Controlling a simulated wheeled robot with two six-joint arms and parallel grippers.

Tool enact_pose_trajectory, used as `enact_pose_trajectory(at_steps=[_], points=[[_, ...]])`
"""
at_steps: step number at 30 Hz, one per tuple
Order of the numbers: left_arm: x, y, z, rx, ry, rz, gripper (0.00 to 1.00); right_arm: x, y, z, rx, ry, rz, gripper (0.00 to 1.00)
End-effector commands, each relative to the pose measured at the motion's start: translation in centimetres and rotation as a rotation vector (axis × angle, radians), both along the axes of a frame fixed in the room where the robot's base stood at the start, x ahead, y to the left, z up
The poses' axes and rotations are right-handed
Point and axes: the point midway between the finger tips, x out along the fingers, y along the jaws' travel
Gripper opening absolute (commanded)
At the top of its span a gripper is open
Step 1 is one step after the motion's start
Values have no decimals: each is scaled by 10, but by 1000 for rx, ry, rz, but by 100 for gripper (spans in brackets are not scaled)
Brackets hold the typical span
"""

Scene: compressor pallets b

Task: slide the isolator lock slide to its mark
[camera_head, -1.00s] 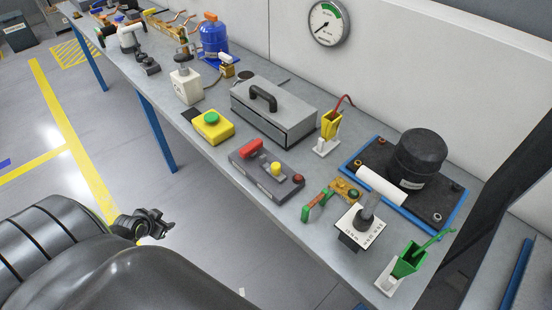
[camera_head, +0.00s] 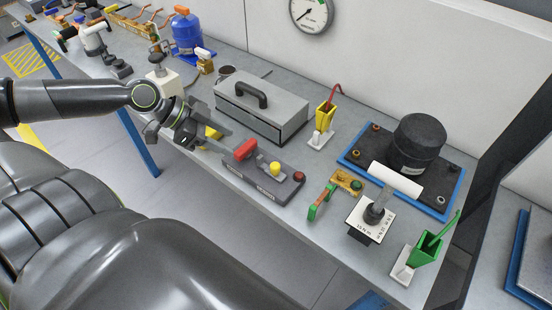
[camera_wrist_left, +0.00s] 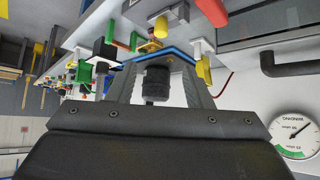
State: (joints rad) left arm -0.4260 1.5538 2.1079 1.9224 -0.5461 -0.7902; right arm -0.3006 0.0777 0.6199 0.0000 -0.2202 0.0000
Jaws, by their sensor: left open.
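The isolator unit is a dark grey panel (camera_head: 262,184) on the bench in the head view. It carries a red handle (camera_head: 245,149), a yellow knob (camera_head: 275,169) and a red button (camera_head: 299,176). The yellow knob seems to be the lock slide; its mark is too small to tell. My left gripper (camera_head: 221,139) is open and empty, just left of the red handle and apart from the panel. In the left wrist view its fingers (camera_wrist_left: 150,88) are spread, and the yellow knob (camera_wrist_left: 161,27) appears beyond them. My right gripper is not in view.
A grey toolbox (camera_head: 262,108) stands behind the panel. My gripper partly hides a yellow box (camera_head: 212,132).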

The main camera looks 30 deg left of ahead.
Motion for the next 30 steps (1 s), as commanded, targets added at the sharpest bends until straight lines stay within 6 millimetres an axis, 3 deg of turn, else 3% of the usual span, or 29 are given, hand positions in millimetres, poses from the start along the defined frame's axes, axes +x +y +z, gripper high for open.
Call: enact_pose_trajectory(at_steps=[19,30], points=[[28,-31,-44,-6,-7,4,46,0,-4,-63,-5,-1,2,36],[42,-48,-63,-6,-4,6,46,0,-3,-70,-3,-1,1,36]])
